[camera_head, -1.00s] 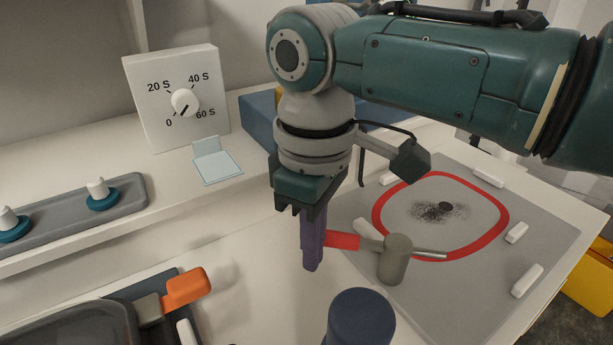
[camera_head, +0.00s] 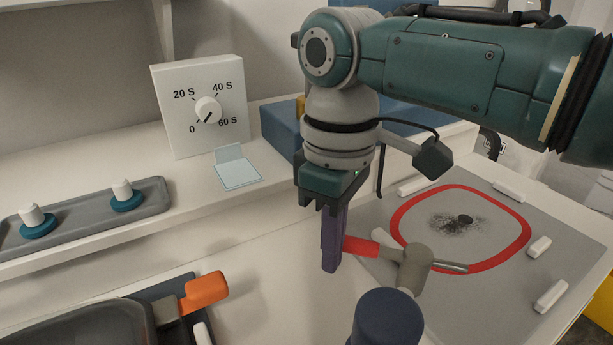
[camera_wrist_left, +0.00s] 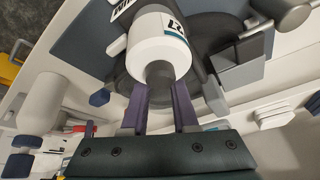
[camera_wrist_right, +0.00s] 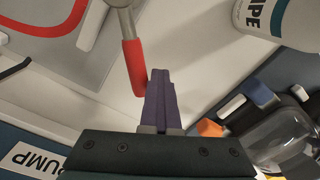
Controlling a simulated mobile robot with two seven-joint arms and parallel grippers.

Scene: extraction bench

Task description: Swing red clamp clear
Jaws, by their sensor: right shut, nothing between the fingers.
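The red clamp is a short red handle (camera_head: 362,247) on a grey post (camera_head: 413,268), with a metal rod reaching over the red ring. In the head view my right gripper (camera_head: 331,268) points down, its purple fingers shut and empty, beside the handle's free end. In the right wrist view the red handle (camera_wrist_right: 134,68) lies just left of the shut fingers (camera_wrist_right: 160,75); I cannot tell whether they touch. My left gripper (camera_wrist_left: 160,92) is open in the left wrist view, fingers apart before the grey neck of a white labelled cylinder (camera_wrist_left: 160,42).
The red ring (camera_head: 398,225) lies on a grey plate around a dark speckled patch. A dark blue cylinder (camera_head: 387,322) stands in front of the clamp. An orange-handled clamp (camera_head: 206,290) is at lower left. A timer dial box (camera_head: 200,105) stands behind.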

